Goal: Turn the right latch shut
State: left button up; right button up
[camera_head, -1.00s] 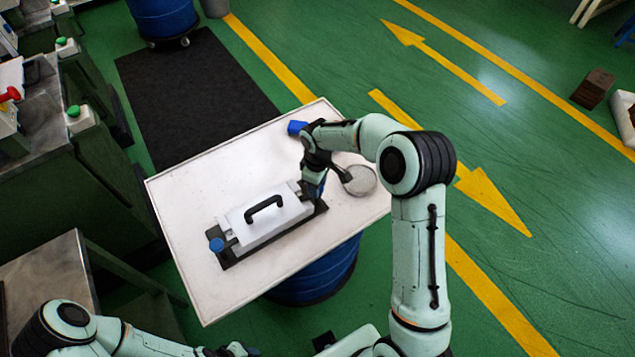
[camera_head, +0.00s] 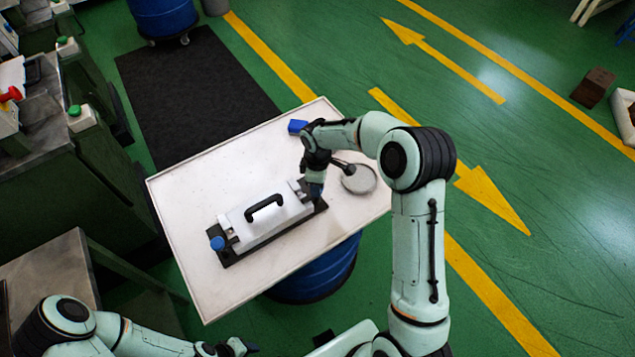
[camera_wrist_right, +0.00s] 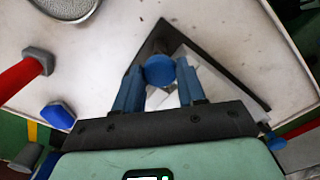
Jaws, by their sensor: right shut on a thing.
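A white mould box with a black carry handle (camera_head: 264,207) lies on a black base plate (camera_head: 229,259) on the white table. The left latch (camera_head: 217,243) has a blue knob at the box's left end. My right gripper (camera_head: 316,190) is at the box's right end and hides most of the right latch in the head view. In the right wrist view, the blue knob of the right latch (camera_wrist_right: 160,70) sits between the two blue fingers (camera_wrist_right: 158,88), which are shut on it. My left gripper (camera_head: 238,348) is at the bottom edge, away from the table, and its fingers are unclear.
A round grey dish (camera_head: 359,180) lies on the table right of my right gripper. A blue object (camera_head: 297,127) is near the table's far edge. In the right wrist view a red-handled tool (camera_wrist_right: 22,78) lies at left. The table's left part is clear.

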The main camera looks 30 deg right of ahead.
jog(key=o, duration=1.1)
jog(key=shift+c, duration=0.2)
notch_tip(320, 180, up, 14)
jog(key=shift+f+p, duration=0.25)
jog(key=shift+p, duration=0.2)
